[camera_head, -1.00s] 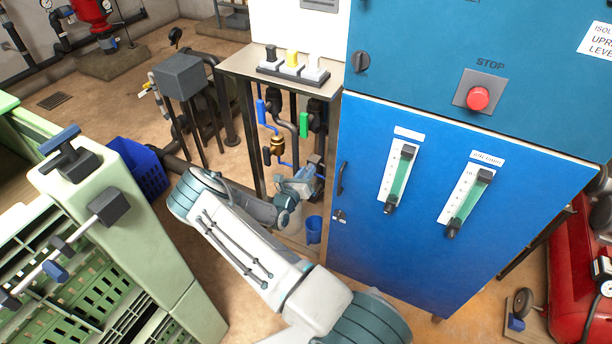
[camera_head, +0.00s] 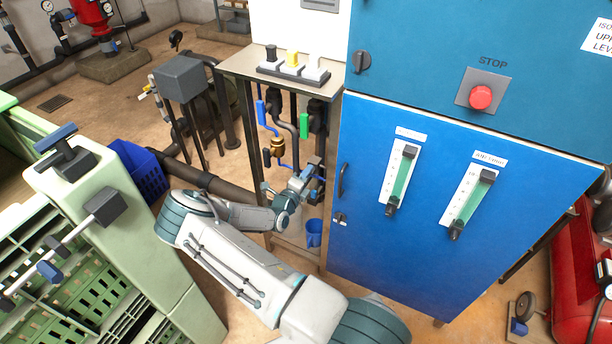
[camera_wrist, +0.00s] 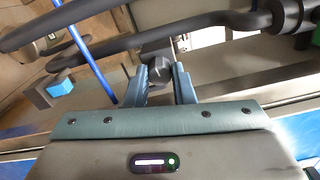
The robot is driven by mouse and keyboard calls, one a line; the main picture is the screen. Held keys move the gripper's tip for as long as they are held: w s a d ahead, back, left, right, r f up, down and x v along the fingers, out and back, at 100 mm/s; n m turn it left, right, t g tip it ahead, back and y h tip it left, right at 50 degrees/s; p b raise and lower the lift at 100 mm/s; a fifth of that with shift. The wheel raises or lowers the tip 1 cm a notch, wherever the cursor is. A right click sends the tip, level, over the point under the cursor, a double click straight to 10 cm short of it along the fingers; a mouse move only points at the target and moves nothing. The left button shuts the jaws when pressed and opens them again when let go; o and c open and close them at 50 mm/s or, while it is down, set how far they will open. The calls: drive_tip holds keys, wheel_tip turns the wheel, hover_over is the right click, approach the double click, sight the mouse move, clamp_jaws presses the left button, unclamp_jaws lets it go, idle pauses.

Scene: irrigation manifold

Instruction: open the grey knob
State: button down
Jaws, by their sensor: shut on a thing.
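The grey knob (camera_wrist: 155,70) is a small dark block in the wrist view, between the two blue fingers of my gripper (camera_wrist: 159,82). The fingers are shut on it from both sides. In the head view my gripper (camera_head: 307,177) is at the pipework under the small stand, just left of the blue cabinet. There the knob is too small and too covered by my gripper to make out clearly. How far the knob is turned cannot be told.
A blue handle (camera_head: 261,113), a green handle (camera_head: 304,125) and a brass fitting (camera_head: 277,146) are on nearby pipes. The blue cabinet (camera_head: 400,255) stands close on the right. A blue bucket (camera_head: 314,233) is below my gripper. A thin blue pipe (camera_wrist: 91,60) runs left of my fingers.

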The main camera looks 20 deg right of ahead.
drive_tip(key=shift+f+n, duration=0.1)
drive_tip(key=shift+n, duration=1.8)
drive_tip(key=c, duration=1.2)
unclamp_jaws()
drive_tip(key=shift+c, duration=0.2)
drive_tip(key=b+v, duration=0.2)
drive_tip(key=v, duration=1.2)
drive_tip(key=shift+d, duration=0.1)
